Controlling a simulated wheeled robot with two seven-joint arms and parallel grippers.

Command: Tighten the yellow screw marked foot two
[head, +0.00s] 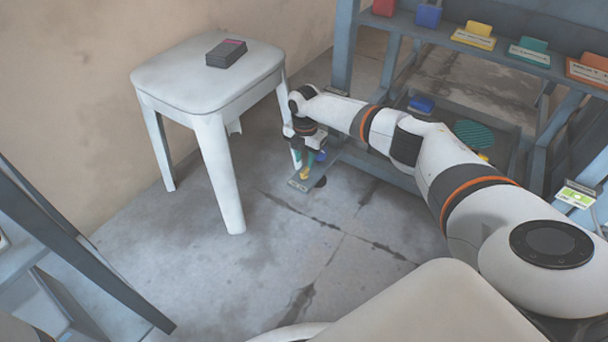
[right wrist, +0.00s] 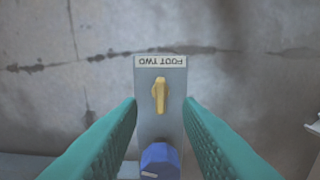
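The yellow screw (right wrist: 160,95) has a narrow raised grip standing roughly upright in the right wrist view. It sits on a grey foot plate (right wrist: 148,122) beside a white label (right wrist: 160,62) reading FOOT TWO, upside down. A blue knob (right wrist: 160,160) is on the same plate, nearer my wrist. My right gripper (right wrist: 160,106) is open, its green fingers on either side of the plate and clear of the screw. In the head view, my right gripper (head: 309,161) reaches down low over the yellow screw (head: 304,174), near the floor. My left gripper is not in view.
A white stool (head: 165,80) with a dark box (head: 226,53) on it stands left of my right gripper. A blue-grey rack (head: 345,45) with coloured, labelled blocks stands behind my right arm. A small green display (head: 577,196) is at right. The middle floor is clear.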

